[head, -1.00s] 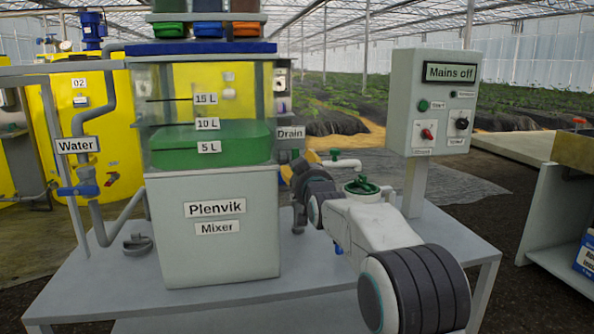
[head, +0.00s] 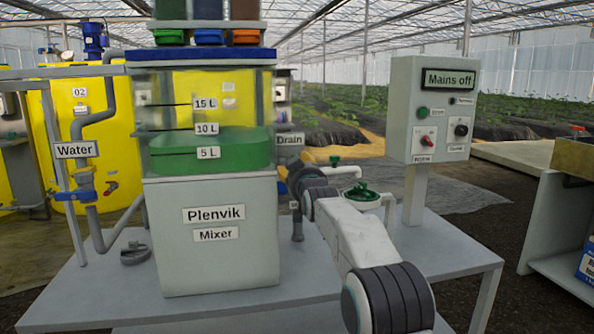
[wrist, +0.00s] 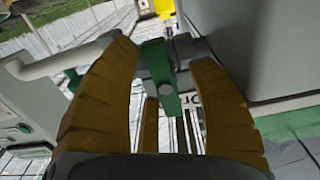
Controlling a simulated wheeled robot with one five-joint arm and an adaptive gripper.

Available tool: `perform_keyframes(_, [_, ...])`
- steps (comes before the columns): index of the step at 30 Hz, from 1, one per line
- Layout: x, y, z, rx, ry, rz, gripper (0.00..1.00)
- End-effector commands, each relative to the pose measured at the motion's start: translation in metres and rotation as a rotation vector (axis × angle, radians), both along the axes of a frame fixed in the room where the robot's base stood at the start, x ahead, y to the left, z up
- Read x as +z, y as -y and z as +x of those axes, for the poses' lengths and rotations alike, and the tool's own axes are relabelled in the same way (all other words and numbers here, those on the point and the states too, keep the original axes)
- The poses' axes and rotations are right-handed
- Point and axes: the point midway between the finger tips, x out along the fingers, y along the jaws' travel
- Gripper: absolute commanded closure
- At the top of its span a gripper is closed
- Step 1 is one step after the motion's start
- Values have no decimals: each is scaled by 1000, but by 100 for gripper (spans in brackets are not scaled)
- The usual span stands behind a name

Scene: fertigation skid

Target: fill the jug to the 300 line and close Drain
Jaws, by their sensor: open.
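In the wrist view my gripper (wrist: 180,105) is open, its two brown fingers on either side of a green lever (wrist: 158,78) on a grey valve body. I cannot tell whether the fingers touch it. In the head view the Drain label (head: 290,140) is right of the mixer tank (head: 230,235), above a grey down-pipe (head: 298,222). My arm hides the gripper there. The tank's green liquid (head: 210,155) stands near the 10 L mark. No jug is clear in the head view.
A control box (head: 430,110) reading "Mains off" stands at the right of the bench (head: 440,240). The Water valve (head: 82,192) is at the left.

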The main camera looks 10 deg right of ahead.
Motion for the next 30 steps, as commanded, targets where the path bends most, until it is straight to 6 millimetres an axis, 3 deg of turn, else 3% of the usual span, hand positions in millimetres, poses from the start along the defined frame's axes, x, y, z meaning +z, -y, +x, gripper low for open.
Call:
perform_keyframes(6, [0, 0, 0, 0, -1, 0, 46])
perform_keyframes(24, [0, 0, 0, 0, 0, 0, 100])
perform_keyframes(30, [2, 0, 0, 0, -2, -45, 100])
